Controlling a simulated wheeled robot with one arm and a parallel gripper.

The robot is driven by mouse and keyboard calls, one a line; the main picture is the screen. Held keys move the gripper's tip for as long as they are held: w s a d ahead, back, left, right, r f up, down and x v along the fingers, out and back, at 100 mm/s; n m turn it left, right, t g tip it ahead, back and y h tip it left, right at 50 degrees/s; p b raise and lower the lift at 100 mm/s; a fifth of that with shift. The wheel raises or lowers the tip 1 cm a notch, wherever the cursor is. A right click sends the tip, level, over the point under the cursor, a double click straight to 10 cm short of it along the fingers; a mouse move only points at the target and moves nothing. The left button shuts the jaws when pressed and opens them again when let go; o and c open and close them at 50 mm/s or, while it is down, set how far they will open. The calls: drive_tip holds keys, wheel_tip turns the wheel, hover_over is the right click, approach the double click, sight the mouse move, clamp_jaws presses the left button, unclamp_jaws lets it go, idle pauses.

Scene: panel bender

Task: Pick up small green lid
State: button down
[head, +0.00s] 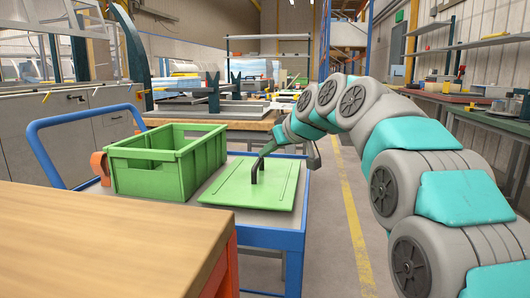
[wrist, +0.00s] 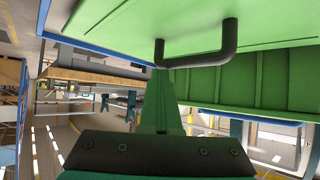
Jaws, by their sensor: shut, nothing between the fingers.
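The small green lid (head: 240,190) lies flat on the cart, to the right of the green crate. Its dark handle (head: 256,172) stands up from its middle. In the wrist view the lid (wrist: 95,28) fills the top, with the dark bent handle (wrist: 228,45) near the fingertips. My gripper (head: 267,151) reaches in from the right, just above the handle. In the wrist view my gripper (wrist: 161,78) is shut and empty, its tips close to one end of the handle. I cannot tell whether they touch it.
The open green crate (head: 146,168) stands on the cart left of the lid. The blue cart (head: 270,238) has a push rail (head: 68,117) on the left. A wooden table (head: 95,245) fills the near left. Open floor lies right of the cart.

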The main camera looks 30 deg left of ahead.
sight(281, 181)
drive_tip(key=d+b, duration=0.1)
drive_tip(key=s+d+b, duration=0.1)
drive_tip(key=d, duration=0.1)
drive_tip(key=s+d+f+b, duration=0.1)
drive_tip(key=shift+s+d, duration=0.2)
drive_tip(key=shift+d, duration=0.3)
drive_tip(key=shift+r, duration=0.1)
